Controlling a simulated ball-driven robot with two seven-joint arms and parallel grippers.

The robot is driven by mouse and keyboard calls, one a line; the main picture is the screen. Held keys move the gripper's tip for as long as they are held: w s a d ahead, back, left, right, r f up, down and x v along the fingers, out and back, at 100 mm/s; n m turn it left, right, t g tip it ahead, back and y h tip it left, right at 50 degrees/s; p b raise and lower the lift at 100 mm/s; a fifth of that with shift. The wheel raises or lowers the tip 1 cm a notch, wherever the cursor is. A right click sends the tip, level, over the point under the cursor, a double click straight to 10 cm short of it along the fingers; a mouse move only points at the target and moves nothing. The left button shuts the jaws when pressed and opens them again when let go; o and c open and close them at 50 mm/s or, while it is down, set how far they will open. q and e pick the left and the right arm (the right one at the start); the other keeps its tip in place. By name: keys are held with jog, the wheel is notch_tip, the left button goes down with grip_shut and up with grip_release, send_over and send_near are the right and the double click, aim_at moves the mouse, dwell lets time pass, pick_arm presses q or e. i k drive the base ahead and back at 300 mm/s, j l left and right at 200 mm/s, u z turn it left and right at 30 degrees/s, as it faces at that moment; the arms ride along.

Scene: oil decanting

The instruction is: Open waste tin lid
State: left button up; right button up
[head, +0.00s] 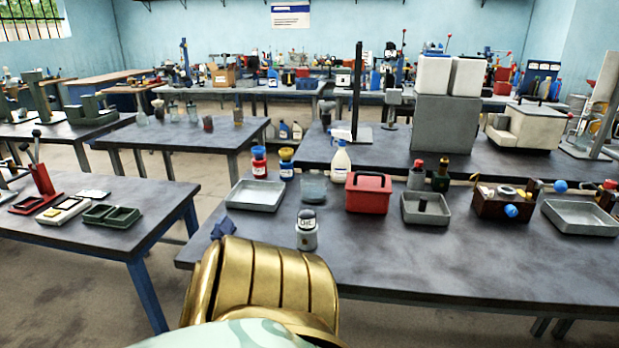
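A red box with a dark red lid and a raised handle (368,192) stands on the near workbench, right of the picture's middle. Its lid looks shut. It may be the waste tin, but I cannot read any name on it. A small grey-white container with a dark top and a label (307,235) stands closer to me, near the bench's front edge. A gold and pale green part of my own body fills the bottom middle and covers some of the bench's front edge. No gripper fingers show in this view.
The front right is clear. A spray bottle (341,162) stands behind.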

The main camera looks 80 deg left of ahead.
aim_at(362, 181)
jog(key=u, duration=2.15)
jog(key=i, duration=0.2)
jog(key=j+z, duration=0.05)
